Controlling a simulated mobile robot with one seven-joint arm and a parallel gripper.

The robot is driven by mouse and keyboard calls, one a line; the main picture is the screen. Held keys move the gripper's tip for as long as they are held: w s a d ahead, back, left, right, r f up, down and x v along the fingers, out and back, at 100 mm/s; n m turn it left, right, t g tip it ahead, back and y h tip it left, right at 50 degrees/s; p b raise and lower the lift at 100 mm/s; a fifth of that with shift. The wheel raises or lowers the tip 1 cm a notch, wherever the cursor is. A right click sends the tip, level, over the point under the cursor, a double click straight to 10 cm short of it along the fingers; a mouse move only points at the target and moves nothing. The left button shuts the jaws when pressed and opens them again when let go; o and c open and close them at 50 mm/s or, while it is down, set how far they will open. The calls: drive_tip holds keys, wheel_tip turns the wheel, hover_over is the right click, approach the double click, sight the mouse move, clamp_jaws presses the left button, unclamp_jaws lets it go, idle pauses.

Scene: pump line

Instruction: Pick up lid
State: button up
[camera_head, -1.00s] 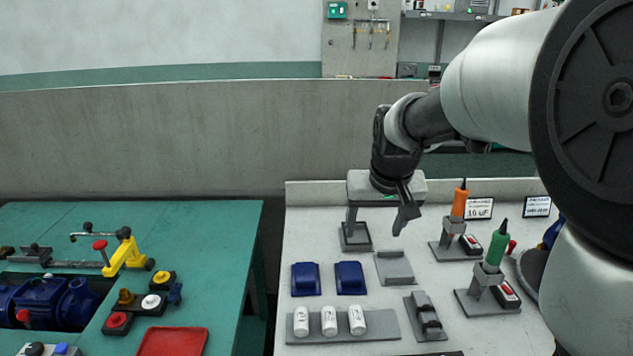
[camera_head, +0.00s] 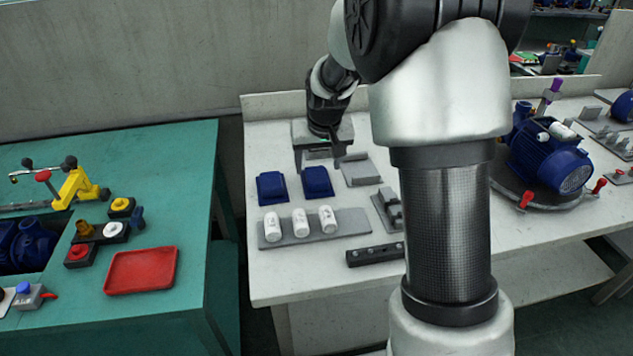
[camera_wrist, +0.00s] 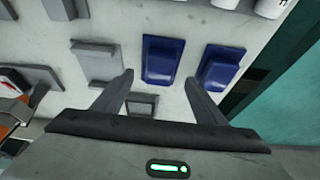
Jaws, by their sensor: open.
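Two blue lids lie side by side on the white table, the left lid (camera_head: 272,187) and the right lid (camera_head: 317,182). In the wrist view, one lid (camera_wrist: 162,60) is seen beyond and between my fingertips, and the other lid (camera_wrist: 218,67) is just right of the right finger. My gripper (camera_head: 318,166) is open and empty, pointing down just behind the right lid in the head view. It also shows in the wrist view (camera_wrist: 159,79). I cannot tell its exact height above the table.
White cylinders (camera_head: 300,222) stand on a grey plate in front of the lids. A grey holder (camera_head: 360,171) is right of the lids. A black bar (camera_head: 375,254) lies near the front. A blue motor (camera_head: 548,150) is far right. A red tray (camera_head: 141,270) sits on the green table.

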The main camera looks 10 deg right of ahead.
sight(317, 174)
drive_tip(key=b+x, duration=0.1)
drive_tip(key=x, duration=0.4)
drive_tip(key=shift+w, duration=0.15)
drive_tip(key=shift+r, duration=0.1)
drive_tip(key=c, duration=1.1)
